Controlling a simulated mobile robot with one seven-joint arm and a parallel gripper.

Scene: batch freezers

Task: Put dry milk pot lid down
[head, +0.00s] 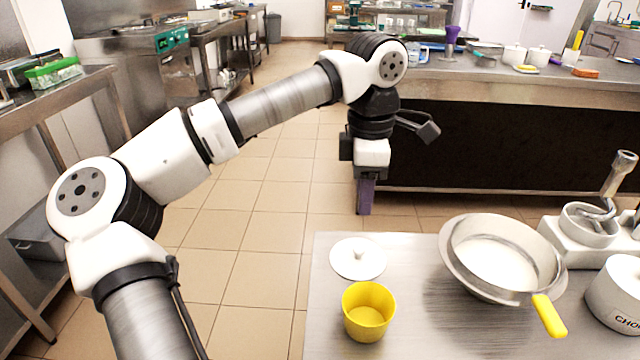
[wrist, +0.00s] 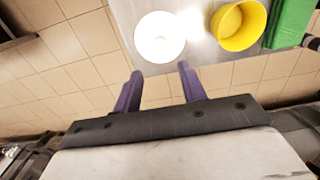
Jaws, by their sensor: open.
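A white round lid (head: 358,258) with a small knob lies on the steel table (head: 410,335), near its far left corner. In the wrist view the lid (wrist: 160,37) lies ahead of my fingers and apart from them. My gripper (head: 365,198) hangs over the floor side of the table's far edge, pointing down. In the wrist view my gripper (wrist: 160,88) shows two purple fingers spread apart with nothing between them. A white pot (head: 615,295) with partly visible lettering stands at the right edge, partly cut off; I cannot tell if the lid belongs to it.
A yellow cup (head: 368,311) stands just in front of the lid. A large metal bowl (head: 455,252) with a yellow handle and a white mixer (head: 570,237) stand to the right. A long counter (head: 500,80) with several items is behind my gripper.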

